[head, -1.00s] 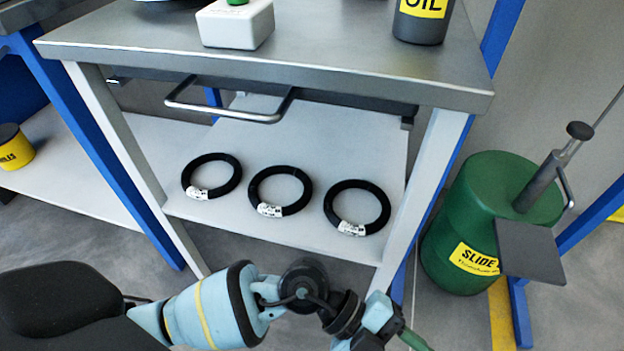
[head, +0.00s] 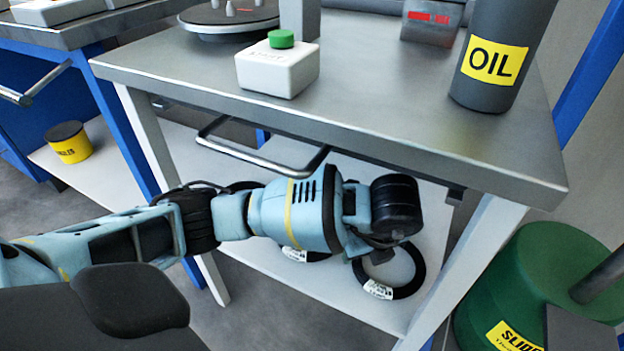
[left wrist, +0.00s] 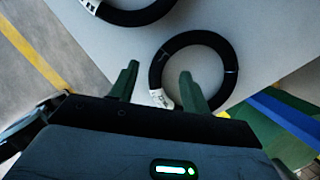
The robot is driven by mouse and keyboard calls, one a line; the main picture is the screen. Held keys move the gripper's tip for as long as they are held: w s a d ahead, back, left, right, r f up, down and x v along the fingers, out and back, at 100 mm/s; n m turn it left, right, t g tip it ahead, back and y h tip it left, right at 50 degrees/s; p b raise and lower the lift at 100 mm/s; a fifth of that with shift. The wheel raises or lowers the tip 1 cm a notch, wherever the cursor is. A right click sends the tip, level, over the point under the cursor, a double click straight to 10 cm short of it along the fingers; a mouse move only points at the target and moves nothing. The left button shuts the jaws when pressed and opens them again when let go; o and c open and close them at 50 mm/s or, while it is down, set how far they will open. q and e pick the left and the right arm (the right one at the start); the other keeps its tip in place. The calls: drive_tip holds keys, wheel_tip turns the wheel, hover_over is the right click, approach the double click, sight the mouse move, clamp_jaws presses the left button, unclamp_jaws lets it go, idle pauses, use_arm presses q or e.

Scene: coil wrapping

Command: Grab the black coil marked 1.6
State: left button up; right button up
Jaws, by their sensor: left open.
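Black coils with white labels lie on the lower shelf; the marks are too small to read. In the head view the right coil (head: 421,270) shows partly and the middle coil (head: 318,257) mostly hides behind my left arm. In the left wrist view one coil (left wrist: 207,37) lies ahead of my left gripper (left wrist: 158,78), its label near the fingers. The gripper is open, one finger appearing over the ring's inside and the other outside its left edge. Contact cannot be told. Another coil (left wrist: 133,17) is at the upper left. My right gripper is not in view.
The metal tabletop (head: 390,120) and its front handle (head: 262,158) are above the shelf (head: 275,283). An oil container (head: 490,65) and a white box with green button (head: 278,68) stand on top. A green drum (head: 530,270) stands at the right.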

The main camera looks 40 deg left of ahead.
use_arm(q)
drive_tip(key=w+a+b, duration=0.1)
drive_tip(key=a, duration=0.1)
drive_tip(key=w+a, duration=0.2)
drive_tip(key=w+a+b, duration=0.1)
drive_tip(key=a, duration=0.2)
drive_tip(key=shift+w+f+b, duration=0.15)
drive_tip(key=shift+b, duration=0.2)
drive_tip(key=shift+w+a, duration=0.15)
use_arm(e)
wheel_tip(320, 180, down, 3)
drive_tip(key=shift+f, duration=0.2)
use_arm(q)
drive_tip(key=shift+a, duration=0.1)
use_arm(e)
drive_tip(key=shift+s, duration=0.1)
